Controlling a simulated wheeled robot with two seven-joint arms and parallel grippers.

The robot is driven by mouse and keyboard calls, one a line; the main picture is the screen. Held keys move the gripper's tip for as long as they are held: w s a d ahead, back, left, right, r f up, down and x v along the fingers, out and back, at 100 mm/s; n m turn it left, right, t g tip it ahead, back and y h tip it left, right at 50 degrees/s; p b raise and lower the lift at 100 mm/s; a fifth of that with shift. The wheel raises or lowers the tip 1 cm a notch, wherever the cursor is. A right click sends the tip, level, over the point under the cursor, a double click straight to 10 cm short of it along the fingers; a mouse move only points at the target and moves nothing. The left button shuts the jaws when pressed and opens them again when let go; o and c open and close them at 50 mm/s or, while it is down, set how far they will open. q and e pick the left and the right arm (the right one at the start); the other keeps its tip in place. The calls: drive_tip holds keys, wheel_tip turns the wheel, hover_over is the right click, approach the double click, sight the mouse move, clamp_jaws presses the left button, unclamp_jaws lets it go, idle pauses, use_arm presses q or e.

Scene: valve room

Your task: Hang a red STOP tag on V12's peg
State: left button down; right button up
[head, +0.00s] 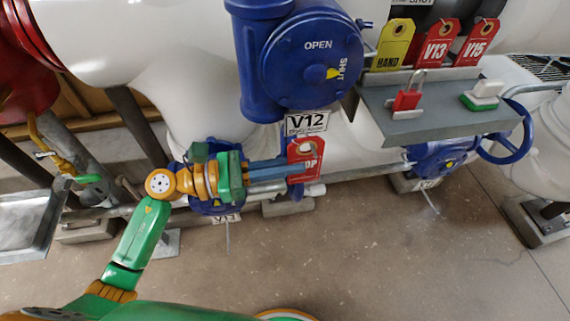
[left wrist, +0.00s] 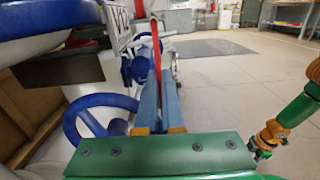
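The red STOP tag (head: 304,158) is just below the V12 label (head: 307,122), under the blue valve body (head: 312,60). My left gripper (head: 303,171) reaches in from the left, its blue-grey fingers at the tag's lower part and covering some of its lettering. In the left wrist view the tag (left wrist: 156,50) shows as a thin red strip, edge-on, between the tips of my fingers (left wrist: 159,82), which are closed on it. The tag's hole is near its top. I cannot make out V12's peg or whether the tag is on it.
A grey shelf (head: 425,122) at the right holds a red padlock (head: 407,100) and a green-and-white block (head: 482,95). A blue handwheel (head: 512,148) is close by. The floor in front is clear.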

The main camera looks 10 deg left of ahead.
use_arm(q)
drive_tip(key=shift+f, duration=0.35)
use_arm(e)
drive_tip(key=shift+f, duration=0.4)
